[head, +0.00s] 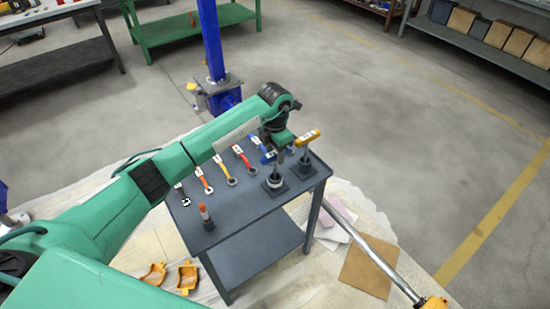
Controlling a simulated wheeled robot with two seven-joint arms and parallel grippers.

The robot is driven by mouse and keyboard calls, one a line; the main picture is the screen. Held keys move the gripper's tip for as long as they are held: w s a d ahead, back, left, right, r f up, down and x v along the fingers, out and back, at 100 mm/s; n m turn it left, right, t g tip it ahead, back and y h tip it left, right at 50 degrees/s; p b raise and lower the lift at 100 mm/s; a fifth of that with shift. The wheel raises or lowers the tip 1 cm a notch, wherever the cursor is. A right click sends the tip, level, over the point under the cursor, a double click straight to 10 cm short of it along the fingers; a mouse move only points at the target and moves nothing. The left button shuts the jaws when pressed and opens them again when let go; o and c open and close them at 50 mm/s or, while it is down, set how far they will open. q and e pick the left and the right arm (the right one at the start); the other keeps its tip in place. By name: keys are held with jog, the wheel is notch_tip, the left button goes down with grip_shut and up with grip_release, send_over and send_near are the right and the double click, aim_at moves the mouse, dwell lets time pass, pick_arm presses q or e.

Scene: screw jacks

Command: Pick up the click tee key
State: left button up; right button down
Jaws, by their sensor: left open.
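A tee-shaped key with a yellow handle (308,137) stands upright in a dark square base at the right end of the grey table. It looks like the click tee key, but its markings are too small to read. My left gripper (278,153) points down just left of it, apart from the yellow handle. It is open, over a second dark base (275,186) with a pale ring. My gripper and wrist partly cover what stands in that base, so I cannot tell if the fingers are around anything. My right gripper is not in view.
Several tagged wrenches, among them a red one (241,156), lie in a row on the grey table (245,208). An orange-handled tool (204,212) stands near its front left. A blue post (212,45) rises behind. A long metal rod (372,253) slants at right.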

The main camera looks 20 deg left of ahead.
pick_arm(q)
jog(key=shift+f, duration=0.3)
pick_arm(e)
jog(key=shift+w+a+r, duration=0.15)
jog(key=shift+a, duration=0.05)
pick_arm(q)
jog(key=c, duration=0.9)
grip_shut()
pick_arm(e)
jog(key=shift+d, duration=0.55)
